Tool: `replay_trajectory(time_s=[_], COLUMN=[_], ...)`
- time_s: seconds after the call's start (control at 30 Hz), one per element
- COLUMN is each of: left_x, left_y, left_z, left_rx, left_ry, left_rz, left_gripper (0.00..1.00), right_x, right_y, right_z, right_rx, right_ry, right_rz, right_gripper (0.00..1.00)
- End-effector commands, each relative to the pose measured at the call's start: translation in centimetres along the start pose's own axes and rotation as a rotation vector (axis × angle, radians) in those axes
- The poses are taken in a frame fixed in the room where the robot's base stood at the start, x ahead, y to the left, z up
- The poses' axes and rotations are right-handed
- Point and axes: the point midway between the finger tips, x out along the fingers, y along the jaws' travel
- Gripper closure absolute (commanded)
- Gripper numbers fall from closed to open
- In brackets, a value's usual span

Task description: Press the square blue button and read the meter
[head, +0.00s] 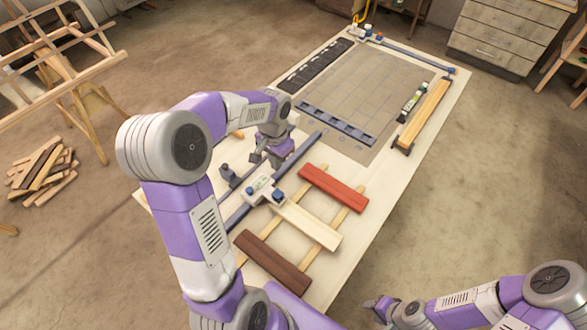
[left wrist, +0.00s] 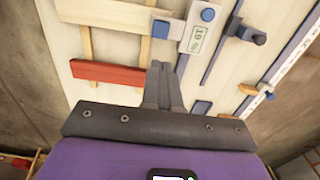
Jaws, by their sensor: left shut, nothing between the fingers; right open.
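The meter is a pale block (head: 264,184) with a green-white display, lying on the table among the laths. In the left wrist view its display (left wrist: 196,40) carries small, turned characters that look like "19 %". The square blue button (left wrist: 160,29) is on the meter's side toward the red board; it also shows in the head view (head: 278,196). A round blue button (left wrist: 208,15) is on the same meter. My left gripper (head: 266,160) is shut and empty, above the table just beyond the meter, apart from the button. My right gripper (head: 379,305) is open, off the table's near right side.
A red board (head: 333,188), a cream board (head: 308,224) and a dark brown board (head: 272,262) lie across thin laths. Dark blue rails (head: 298,155) run beside the meter. A grid mat (head: 370,95) fills the far table. A wood pile (head: 42,170) is on the floor.

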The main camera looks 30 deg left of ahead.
Motion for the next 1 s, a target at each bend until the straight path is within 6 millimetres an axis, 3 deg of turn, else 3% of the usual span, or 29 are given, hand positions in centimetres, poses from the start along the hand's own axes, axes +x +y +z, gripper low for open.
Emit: replay_trajectory(time_s=[0.37,0.53,1.0], left_x=[0.0,1.0,10.3], left_y=[0.0,0.0,0.0], left_z=[0.0,0.1,0.1], left_rx=[-0.001,-0.001,0.0], left_ry=[0.0,-0.002,-0.004], left_rz=[0.0,0.001,0.002], left_gripper=[1.0,1.0,1.0], right_x=[0.0,0.1,0.7], right_y=[0.0,0.1,0.3], right_z=[0.2,0.1,0.1], right_rx=[0.001,0.001,0.001], right_ry=[-0.004,-0.003,-0.003], right_rz=[0.0,0.0,0.0], right_gripper=[0.57,0.57,0.57])
